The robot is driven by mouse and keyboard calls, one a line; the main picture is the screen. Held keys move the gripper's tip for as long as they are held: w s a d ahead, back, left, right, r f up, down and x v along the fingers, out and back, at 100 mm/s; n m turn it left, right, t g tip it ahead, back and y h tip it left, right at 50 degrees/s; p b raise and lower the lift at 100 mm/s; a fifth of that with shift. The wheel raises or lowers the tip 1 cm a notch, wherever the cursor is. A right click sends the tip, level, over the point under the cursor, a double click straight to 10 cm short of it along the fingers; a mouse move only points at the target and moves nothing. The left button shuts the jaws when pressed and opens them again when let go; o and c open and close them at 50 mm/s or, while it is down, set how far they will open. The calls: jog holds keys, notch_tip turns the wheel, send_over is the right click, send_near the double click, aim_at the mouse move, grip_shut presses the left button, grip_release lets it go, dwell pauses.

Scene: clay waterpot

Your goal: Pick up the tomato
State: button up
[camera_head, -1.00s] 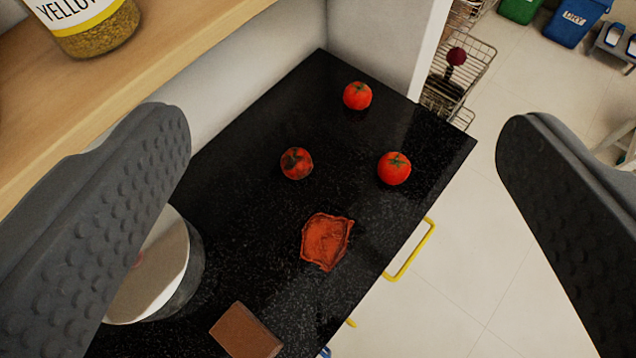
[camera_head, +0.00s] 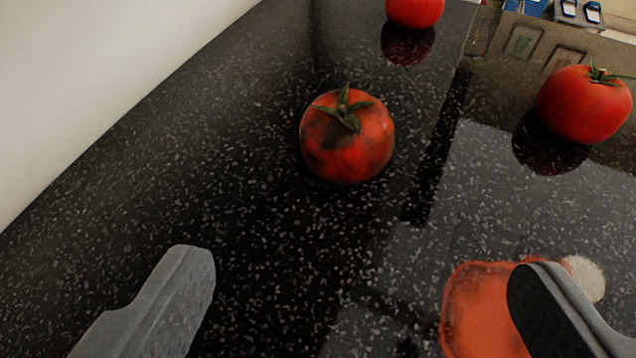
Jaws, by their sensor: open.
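Three red tomatoes stand apart on the black speckled counter (camera_head: 250,215). The nearest tomato (camera_head: 346,136) has dark blemishes and a green stem, and lies ahead of my gripper near the middle of the view. A second, clean red tomato (camera_head: 583,104) stands to the right. A third tomato (camera_head: 414,10) is at the top, cut by the frame edge. My gripper (camera_head: 360,290) is open and empty, low over the counter. Its fingers are wide apart, and the blemished tomato is beyond the fingertips, roughly between them in the picture.
An orange-red flat patch (camera_head: 480,310) lies on the counter, partly hidden by the right finger. A small pale round spot (camera_head: 586,277) shows beside that finger. A white wall (camera_head: 110,85) borders the counter on the left. The counter between the fingers and the blemished tomato is clear.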

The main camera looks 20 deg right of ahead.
aim_at(348, 152)
jog(key=shift+w+d+f, duration=0.1)
jog(key=shift+w+f, duration=0.2)
jog(key=shift+f, duration=0.1)
jog(key=x, duration=0.7)
jog(key=shift+w+d+f+b, duration=0.1)
jog(key=shift+w+d+b, duration=0.15)
jog(key=shift+b, duration=0.1)
jog(key=shift+x, duration=2.4)
jog(key=shift+w, duration=0.35)
jog(key=c, duration=1.1)
